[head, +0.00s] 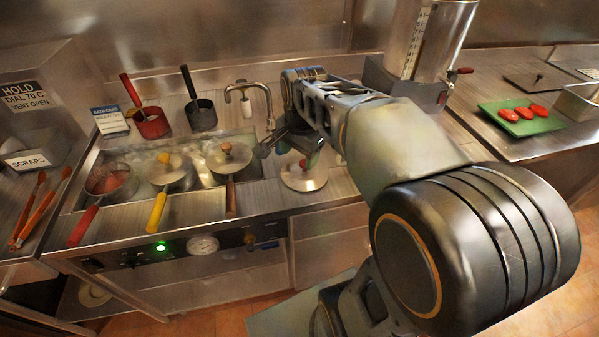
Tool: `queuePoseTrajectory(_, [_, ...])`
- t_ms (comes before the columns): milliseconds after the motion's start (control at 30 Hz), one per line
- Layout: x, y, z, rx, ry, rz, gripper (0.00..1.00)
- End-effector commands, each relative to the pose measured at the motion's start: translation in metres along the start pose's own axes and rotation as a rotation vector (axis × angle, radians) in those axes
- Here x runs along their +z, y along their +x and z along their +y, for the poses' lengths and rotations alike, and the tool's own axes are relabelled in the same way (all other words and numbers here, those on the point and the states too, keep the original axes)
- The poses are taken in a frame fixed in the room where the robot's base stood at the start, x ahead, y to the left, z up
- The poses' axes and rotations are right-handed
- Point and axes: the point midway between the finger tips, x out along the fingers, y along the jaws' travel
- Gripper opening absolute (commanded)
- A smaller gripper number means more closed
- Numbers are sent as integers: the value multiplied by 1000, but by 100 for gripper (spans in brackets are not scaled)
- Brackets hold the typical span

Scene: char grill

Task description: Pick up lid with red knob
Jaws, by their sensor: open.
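The lid with a red knob (301,181) is a round silver disc lying flat on the steel counter, right of the pots. Its small red knob (304,163) is at the lid's centre. My gripper (288,153) is open and empty, just above and behind the lid in the head view. A greenish fingertip shows close to the knob; I cannot tell whether it touches. My arm hides part of the counter behind and right of the lid.
A lidded pot with a wooden knob (227,151), a pot with a yellow-knobbed lid (167,168) and an open red-handled pot (107,180) sit left of the lid. A faucet (248,90) stands behind. A green board (520,121) with red slices lies far right.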

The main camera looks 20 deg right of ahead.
Motion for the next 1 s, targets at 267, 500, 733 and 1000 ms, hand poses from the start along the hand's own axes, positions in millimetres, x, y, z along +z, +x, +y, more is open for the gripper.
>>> queuePoseTrajectory(267, [-60,-5,-32,109,696,-23,64])
queuePoseTrajectory(500, [-82,3,-40,155,967,-16,64])
queuePoseTrajectory(733, [-80,41,-35,163,1003,-15,64])
queuePoseTrajectory(1000, [-78,76,-31,158,1001,-14,64])
